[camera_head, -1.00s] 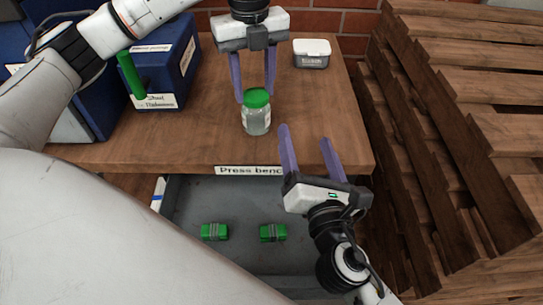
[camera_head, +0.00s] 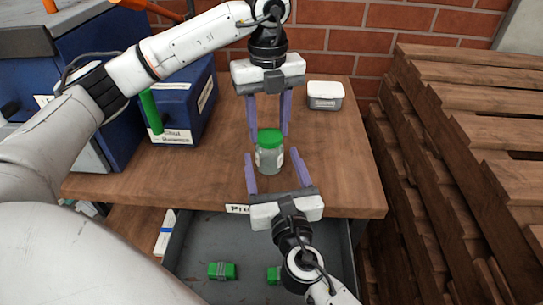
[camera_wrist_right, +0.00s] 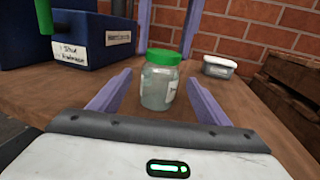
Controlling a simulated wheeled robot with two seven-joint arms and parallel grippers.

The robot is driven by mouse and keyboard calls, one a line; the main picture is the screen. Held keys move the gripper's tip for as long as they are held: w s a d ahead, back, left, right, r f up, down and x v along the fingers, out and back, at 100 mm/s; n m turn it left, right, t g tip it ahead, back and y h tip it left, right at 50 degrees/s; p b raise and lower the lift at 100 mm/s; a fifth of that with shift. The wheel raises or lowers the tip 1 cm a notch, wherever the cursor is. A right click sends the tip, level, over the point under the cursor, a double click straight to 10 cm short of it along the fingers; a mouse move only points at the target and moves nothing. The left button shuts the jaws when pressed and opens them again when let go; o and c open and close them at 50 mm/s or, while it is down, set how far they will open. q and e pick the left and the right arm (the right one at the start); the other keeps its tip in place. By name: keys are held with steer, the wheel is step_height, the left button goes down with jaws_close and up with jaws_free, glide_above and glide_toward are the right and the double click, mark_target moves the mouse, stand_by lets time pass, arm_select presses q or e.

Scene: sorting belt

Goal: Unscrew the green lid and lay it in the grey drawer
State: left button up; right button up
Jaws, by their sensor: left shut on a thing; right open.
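The glass jar (camera_head: 268,160) stands upright on the wooden bench with its green lid (camera_head: 270,136) on top. My left gripper (camera_head: 268,133) comes down from above, shut on the lid. My right gripper (camera_head: 272,153) is open on the near side, its fingers pointing at the jar, one to each side of it. In the right wrist view the jar (camera_wrist_right: 157,88) and lid (camera_wrist_right: 163,56) sit between and beyond the open fingers. The grey drawer (camera_head: 205,240) is pulled out below the bench front; its near part is cut off.
Two green blocks (camera_head: 222,271) lie in the drawer. A labelled blue box (camera_head: 185,105) with a green handle stands at left. A small white-lidded container (camera_head: 325,95) stands at back right. Stacked wooden pallets (camera_head: 440,190) rise to the right. A brick wall closes the back.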

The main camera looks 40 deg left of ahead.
steer(key=shift+x, duration=1)
steer(key=c, duration=1.3)
arm_select(q)
steer(key=o, duration=0.5)
steer(key=shift+c, duration=0.2)
arm_select(e)
steer(key=c, duration=0.3)
arm_select(q)
steer(key=c, duration=0.8)
